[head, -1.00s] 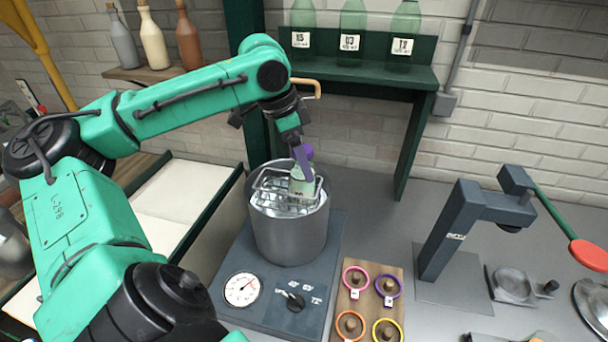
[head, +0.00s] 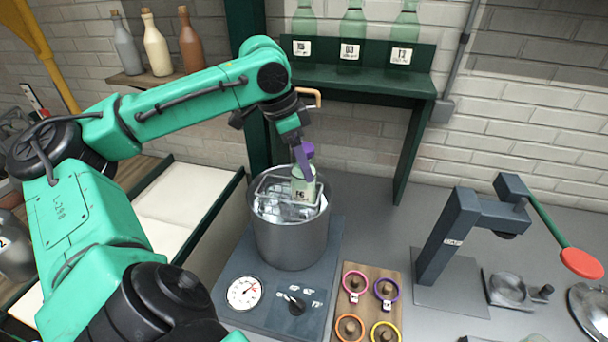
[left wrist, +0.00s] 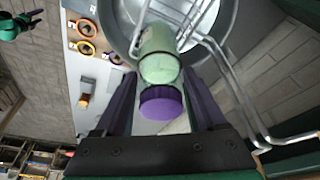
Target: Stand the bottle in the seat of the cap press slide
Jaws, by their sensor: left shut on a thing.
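A pale green bottle (head: 303,188) with a white label is upright in the wire basket at the metal pot (head: 292,240). My left gripper (head: 302,158) is shut on the bottle near its top. In the left wrist view the bottle (left wrist: 158,55) shows with a purple cap-like piece (left wrist: 161,103) between the fingers. The cap press (head: 460,230) stands at the right, with a green lever ending in a red knob. Its slide with a round seat (head: 510,287) lies at its foot and looks empty. My right gripper is not in view.
A wooden board (head: 368,300) with several coloured rings lies between the pot's base and the press. A green shelf (head: 365,78) holds several bottles at the back. A round metal dish (head: 592,305) is at the right edge. Grey counter is clear behind the board.

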